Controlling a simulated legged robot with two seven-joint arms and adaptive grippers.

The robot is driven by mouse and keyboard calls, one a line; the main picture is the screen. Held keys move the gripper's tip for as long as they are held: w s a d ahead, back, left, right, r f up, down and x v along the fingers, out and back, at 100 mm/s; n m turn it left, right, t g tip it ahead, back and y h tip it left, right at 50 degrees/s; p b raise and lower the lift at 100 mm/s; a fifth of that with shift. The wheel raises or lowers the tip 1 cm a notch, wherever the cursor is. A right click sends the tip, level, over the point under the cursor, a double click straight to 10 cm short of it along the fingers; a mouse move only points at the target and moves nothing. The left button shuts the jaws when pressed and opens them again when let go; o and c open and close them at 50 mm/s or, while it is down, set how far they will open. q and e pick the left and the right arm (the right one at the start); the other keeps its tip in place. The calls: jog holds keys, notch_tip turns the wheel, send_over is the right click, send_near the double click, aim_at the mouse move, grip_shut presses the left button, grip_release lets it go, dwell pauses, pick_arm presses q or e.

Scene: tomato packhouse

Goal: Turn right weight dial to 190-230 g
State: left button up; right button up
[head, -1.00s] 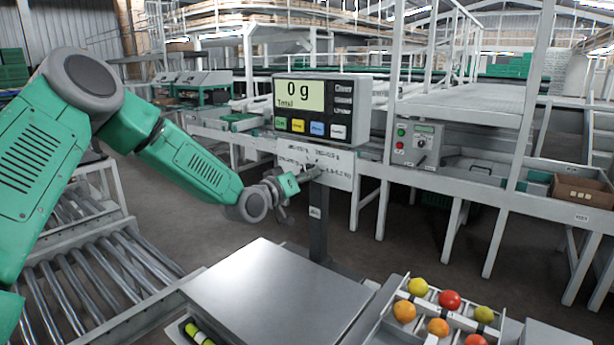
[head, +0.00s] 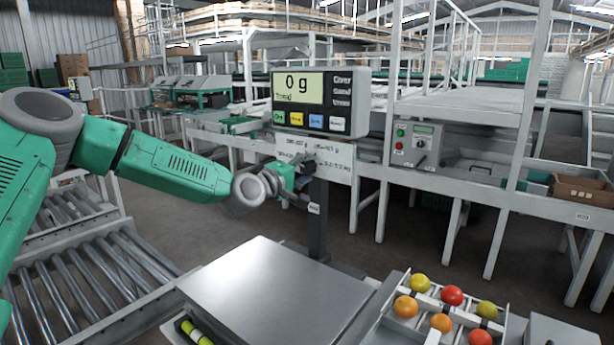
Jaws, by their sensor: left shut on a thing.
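The white dial plate (head: 343,167) with small printed weight ranges hangs below the scale display (head: 313,103), which reads 0 g Total. The print is too small to read surely. My left gripper (head: 304,164) is in front of the middle of the plate, its fingers shut on a weight dial there. The fingers hide the dial, so its pointer and setting do not show. My wrist also covers the lower left of the plate. My right gripper is not in view.
The scale's bare metal platform (head: 270,290) lies below the display, with its dark post (head: 318,220) behind. A tray (head: 385,320) of tomatoes stands at right. A roller conveyor (head: 90,285) is at left. A control box (head: 418,144) is on the frame behind.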

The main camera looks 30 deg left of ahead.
pick_arm(q)
jog(key=shift+a+n+b, duration=0.25)
jog(key=shift+n+b, duration=0.15)
jog(key=shift+n, duration=0.5)
jog(key=o, duration=1.1)
jog(key=shift+f, duration=0.1)
jog(key=shift+a, duration=0.15)
